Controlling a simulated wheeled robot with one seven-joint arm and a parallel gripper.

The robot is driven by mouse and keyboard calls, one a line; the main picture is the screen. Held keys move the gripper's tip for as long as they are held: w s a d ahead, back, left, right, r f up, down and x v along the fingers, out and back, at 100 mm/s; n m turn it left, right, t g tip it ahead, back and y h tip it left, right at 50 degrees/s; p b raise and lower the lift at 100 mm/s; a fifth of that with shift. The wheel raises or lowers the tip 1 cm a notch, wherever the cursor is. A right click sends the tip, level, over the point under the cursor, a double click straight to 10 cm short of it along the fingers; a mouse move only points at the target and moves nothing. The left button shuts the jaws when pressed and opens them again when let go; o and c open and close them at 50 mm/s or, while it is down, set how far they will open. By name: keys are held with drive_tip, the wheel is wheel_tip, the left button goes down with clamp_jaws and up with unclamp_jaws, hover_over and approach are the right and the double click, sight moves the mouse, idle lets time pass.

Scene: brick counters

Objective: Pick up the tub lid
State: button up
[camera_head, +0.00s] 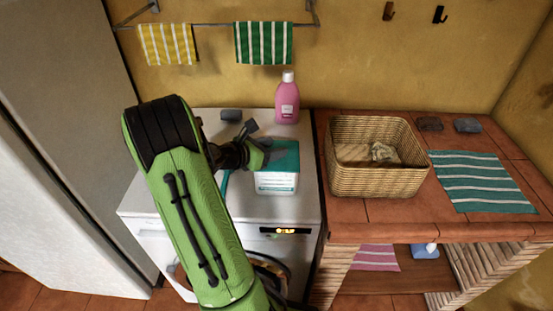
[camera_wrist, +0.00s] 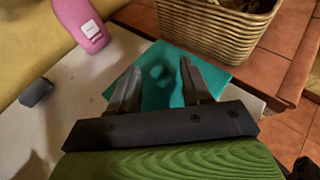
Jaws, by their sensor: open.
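The tub lid (camera_head: 287,155) is teal and sits on top of a white square tub (camera_head: 277,183) on the washing machine. In the wrist view the tub lid (camera_wrist: 158,96) lies beneath my fingers, with a small raised teal part near its middle. My gripper (camera_head: 263,142) is above the tub, partly covering the lid's left side in the head view. In the wrist view my gripper (camera_wrist: 160,66) is open, its fingers spread with the raised part between them. Nothing is held. I cannot tell whether the fingers touch the lid.
Towels hang on a wall rail above.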

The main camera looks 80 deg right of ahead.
drive_tip(key=shift+x, duration=1.2)
drive_tip(key=shift+w+a, duration=0.1)
clamp_jaws()
drive_tip(key=shift+r, duration=0.1)
